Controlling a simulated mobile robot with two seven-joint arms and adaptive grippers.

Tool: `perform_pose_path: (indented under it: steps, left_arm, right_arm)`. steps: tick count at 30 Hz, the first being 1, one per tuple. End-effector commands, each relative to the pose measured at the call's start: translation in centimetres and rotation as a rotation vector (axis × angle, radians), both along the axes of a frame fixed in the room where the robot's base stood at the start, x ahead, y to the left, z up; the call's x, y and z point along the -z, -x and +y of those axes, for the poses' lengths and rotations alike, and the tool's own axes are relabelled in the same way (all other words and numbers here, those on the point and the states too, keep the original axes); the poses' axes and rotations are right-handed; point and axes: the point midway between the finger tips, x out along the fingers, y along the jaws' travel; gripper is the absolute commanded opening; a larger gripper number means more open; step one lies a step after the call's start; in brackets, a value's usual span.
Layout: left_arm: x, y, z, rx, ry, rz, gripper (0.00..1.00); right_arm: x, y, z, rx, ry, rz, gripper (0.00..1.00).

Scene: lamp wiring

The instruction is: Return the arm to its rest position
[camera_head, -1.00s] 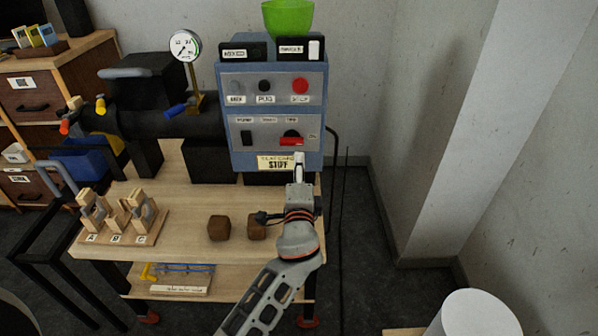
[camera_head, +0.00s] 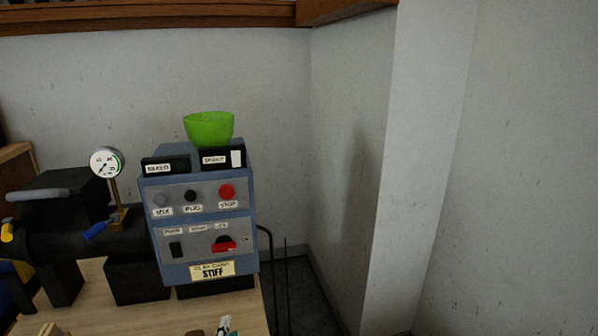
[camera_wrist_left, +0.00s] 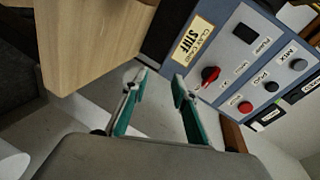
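My left gripper (camera_head: 222,325) barely shows at the bottom edge of the head view, in front of the blue control box (camera_head: 165,257). In the left wrist view my left gripper (camera_wrist_left: 158,80) has its two teal-and-grey fingers apart with nothing between them. The control box, with its knobs and red switch (camera_wrist_left: 209,74), is beyond the fingers and apart from them. Most of my left arm is outside the head view. My right gripper is in neither view.
The wooden bench top (camera_head: 95,295) lies under the box. A pressure gauge (camera_head: 107,162) and black machine (camera_head: 75,240) stand left of it. A green bowl (camera_head: 208,130) sits on top. A wall and pillar (camera_head: 420,160) stand to the right.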

Motion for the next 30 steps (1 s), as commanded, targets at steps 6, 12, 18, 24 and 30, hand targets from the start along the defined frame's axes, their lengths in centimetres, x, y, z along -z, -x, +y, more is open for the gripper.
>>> perform_pose_path:
  steps: [6, 12, 18, 24, 30]
  left_arm:
    - [9.1, 12.1, 1.0, 0.006, 0.462, 0.198, 0.28]
    - [12.4, 21.7, 1.5, -0.062, 0.826, 0.322, 0.28]
    - [13.0, 26.1, 1.8, -0.118, 1.003, 0.370, 0.28]
    - [13.1, 26.5, 1.8, -0.125, 1.026, 0.375, 0.28]
    - [13.1, 26.5, 1.7, -0.125, 1.024, 0.375, 0.28]
  right_arm:
    - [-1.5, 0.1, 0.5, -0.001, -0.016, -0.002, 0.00]
    - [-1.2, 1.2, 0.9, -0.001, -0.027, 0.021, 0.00]
    - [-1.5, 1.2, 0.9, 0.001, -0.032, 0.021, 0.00]
    - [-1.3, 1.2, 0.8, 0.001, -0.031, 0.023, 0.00]
    - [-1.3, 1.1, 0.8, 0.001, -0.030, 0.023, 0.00]
